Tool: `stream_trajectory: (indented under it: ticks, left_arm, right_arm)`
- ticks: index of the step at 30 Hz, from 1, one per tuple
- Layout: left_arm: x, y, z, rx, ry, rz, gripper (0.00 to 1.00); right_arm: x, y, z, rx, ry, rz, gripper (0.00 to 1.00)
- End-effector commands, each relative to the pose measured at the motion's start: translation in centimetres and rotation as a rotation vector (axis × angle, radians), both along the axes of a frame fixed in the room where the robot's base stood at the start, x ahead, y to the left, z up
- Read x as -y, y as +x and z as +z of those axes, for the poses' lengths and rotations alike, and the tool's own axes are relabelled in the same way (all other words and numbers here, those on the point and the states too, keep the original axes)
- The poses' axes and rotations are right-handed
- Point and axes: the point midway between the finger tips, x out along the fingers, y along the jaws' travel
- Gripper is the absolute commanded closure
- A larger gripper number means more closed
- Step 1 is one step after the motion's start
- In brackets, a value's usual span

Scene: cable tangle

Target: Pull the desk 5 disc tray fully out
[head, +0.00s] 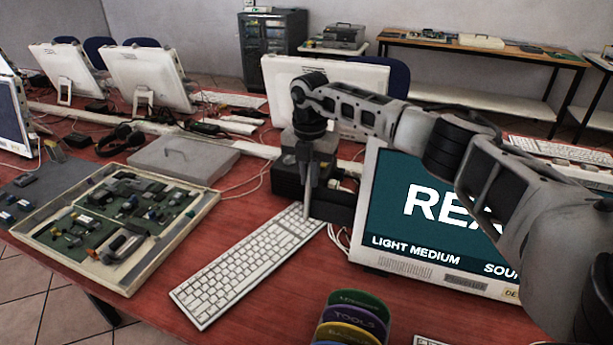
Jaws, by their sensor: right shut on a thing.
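My right arm reaches in from the right over a lit monitor, and its right gripper (306,205) points down. The gripper is shut at the front of a dark boxy unit (288,181) beside the monitor. What it holds appears to be the disc tray, but the fingers and wrist hide most of it. I cannot tell how far the tray is out. My left gripper is not in view.
A white keyboard (245,266) lies just below the gripper. The lit monitor (425,225) stands to its right. An open case of circuit boards (190,229) and a grey flat case (184,157) lie left. Coloured dividers (352,318) stand at the front. Cables run behind.

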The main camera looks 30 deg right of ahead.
Motion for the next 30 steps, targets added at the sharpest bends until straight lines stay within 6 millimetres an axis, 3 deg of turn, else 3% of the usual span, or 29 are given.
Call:
stream_trajectory:
  ticks: [6, 15, 16, 18, 30]
  left_arm:
    - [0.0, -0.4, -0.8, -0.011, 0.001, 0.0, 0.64]
    - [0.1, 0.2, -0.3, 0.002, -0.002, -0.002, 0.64]
    - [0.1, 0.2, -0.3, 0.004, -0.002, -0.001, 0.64]
    - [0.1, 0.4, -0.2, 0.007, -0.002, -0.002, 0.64]
    - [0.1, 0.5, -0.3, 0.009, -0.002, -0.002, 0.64]
  right_arm:
    - [-1.1, 1.6, 0.1, 0.002, 0.001, 0.001, 1.0]
    - [-1.2, 1.8, 0.2, 0.003, 0.0, 0.002, 1.0]
    - [-1.2, 1.8, 0.2, 0.003, 0.0, 0.002, 0.81]
    - [-1.3, 1.7, 0.2, 0.002, 0.0, 0.002, 0.67]
    - [-1.3, 1.8, 1.0, 0.003, 0.001, 0.003, 0.67]
